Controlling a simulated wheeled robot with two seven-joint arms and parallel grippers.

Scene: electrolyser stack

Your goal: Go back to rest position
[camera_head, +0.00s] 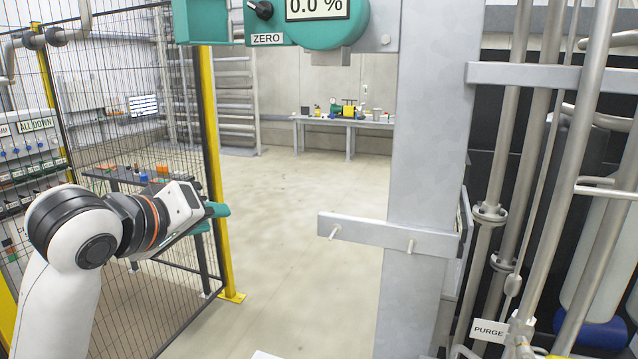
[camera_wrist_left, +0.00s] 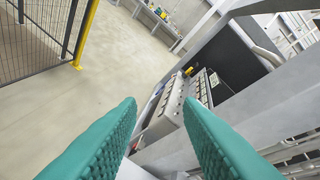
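My left gripper (camera_head: 216,210) is at the left in the head view, held in the air in front of the mesh fence and pointing right. In the left wrist view its two teal ribbed fingers (camera_wrist_left: 158,105) stand wide apart with nothing between them, so it is open and empty. My right gripper is in neither view.
A mesh fence with a yellow post (camera_head: 213,170) is close by my left arm. A grey upright (camera_head: 418,170) carries a teal gauge (camera_head: 325,22) reading 0.0 % and a bracket with pegs (camera_head: 375,233). Pipes (camera_head: 540,180) fill the right. The floor between is clear.

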